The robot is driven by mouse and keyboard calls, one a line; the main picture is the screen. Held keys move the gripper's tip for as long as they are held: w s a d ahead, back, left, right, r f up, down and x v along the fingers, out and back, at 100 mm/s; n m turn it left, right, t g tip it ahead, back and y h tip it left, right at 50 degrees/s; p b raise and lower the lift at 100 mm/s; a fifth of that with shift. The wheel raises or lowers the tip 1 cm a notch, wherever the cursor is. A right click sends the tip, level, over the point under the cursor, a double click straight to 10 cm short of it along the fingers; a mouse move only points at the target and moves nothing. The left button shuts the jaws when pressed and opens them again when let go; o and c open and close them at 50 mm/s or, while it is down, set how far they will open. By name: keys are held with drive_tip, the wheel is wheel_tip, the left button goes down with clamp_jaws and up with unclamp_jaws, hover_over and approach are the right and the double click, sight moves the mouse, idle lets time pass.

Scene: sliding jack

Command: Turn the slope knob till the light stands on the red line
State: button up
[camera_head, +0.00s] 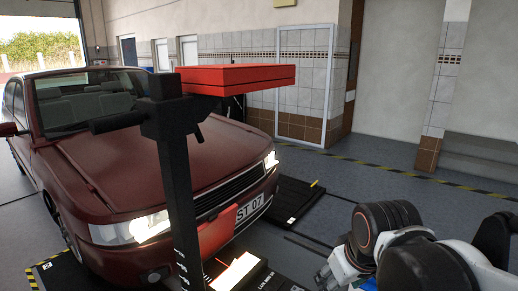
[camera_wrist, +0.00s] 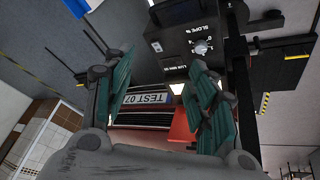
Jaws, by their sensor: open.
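The slope knob (camera_wrist: 201,46) is a small pale round knob on a dark panel marked "SLOPE %" in the wrist view. My gripper (camera_wrist: 157,62) is open, its green-padded fingers spread and apart from the knob, which shows just past the right finger. In the head view the bright light patch (camera_head: 240,270) lies low on the tester, beside a "LUX MIN 50" label. I cannot make out the red line. The knob is not distinguishable in the head view, where my arm fills the lower right and its fingers are not clear.
The tester's dark post (camera_head: 179,190) and red top box (camera_head: 237,79) stand before a dark red car (camera_head: 140,165) with lit headlights. Open grey floor (camera_head: 390,180) lies to the right, with a yellow-black stripe near the tiled wall.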

drive_tip(key=s+d+m+t, duration=0.2)
drive_tip(key=s+m, duration=0.1)
drive_tip(key=s, duration=0.5)
drive_tip(key=shift+d+r, duration=0.15)
idle(1.8)
